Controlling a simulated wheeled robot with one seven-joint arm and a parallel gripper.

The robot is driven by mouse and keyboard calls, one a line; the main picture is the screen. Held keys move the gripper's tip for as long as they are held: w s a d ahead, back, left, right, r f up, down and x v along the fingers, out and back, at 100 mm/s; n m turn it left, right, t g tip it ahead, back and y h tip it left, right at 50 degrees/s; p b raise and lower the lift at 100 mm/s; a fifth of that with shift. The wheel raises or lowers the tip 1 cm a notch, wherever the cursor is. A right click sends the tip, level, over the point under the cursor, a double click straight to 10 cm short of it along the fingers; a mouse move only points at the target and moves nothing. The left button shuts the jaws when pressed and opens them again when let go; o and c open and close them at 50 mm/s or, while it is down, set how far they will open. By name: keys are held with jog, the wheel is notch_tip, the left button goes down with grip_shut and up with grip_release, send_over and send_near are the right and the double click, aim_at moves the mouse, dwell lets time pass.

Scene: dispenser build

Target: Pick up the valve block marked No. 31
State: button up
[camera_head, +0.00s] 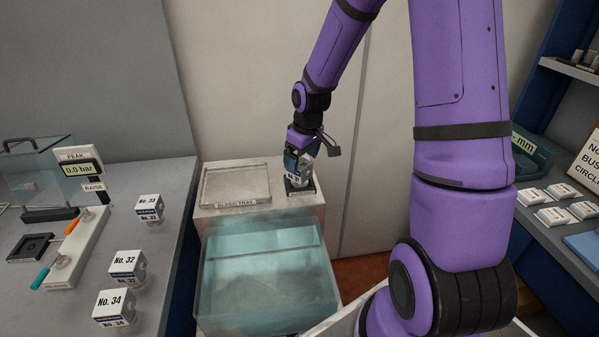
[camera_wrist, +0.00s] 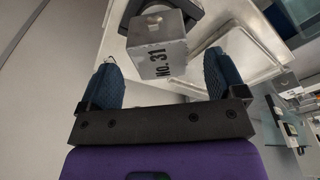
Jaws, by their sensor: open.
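The valve block marked No. 31 (camera_wrist: 158,48) shows in the wrist view, just beyond my fingertips and roughly between them. Its metal top and the face with the number are visible. In the head view the block (camera_head: 294,181) sits on a small dark base at the right of the pale cabinet top, partly hidden by my gripper. My gripper (camera_head: 298,163) reaches down over it from above. In the wrist view my gripper (camera_wrist: 160,80) has its two blue fingers apart, with nothing held between them.
A bleed tray (camera_head: 236,184) lies left of the block, above a clear teal bin (camera_head: 268,275). Blocks No. 33 (camera_head: 149,208), No. 32 (camera_head: 127,268) and No. 34 (camera_head: 117,307) stand on the left bench beside a gauge (camera_head: 82,169). A wall rises close behind the cabinet.

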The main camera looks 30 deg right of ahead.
aim_at(300, 162)
jog(key=shift+w+a+f, duration=0.1)
jog(key=shift+w+f, duration=0.05)
jog(key=shift+f, duration=0.75)
jog(key=shift+w+f, duration=0.2)
jog(key=shift+f, duration=0.65)
jog(key=shift+w+a+f, duration=0.1)
jog(key=shift+w+f, duration=0.05)
jog(key=shift+f, duration=0.75)
jog(key=c, duration=1.5)
jog(key=shift+r, duration=0.1)
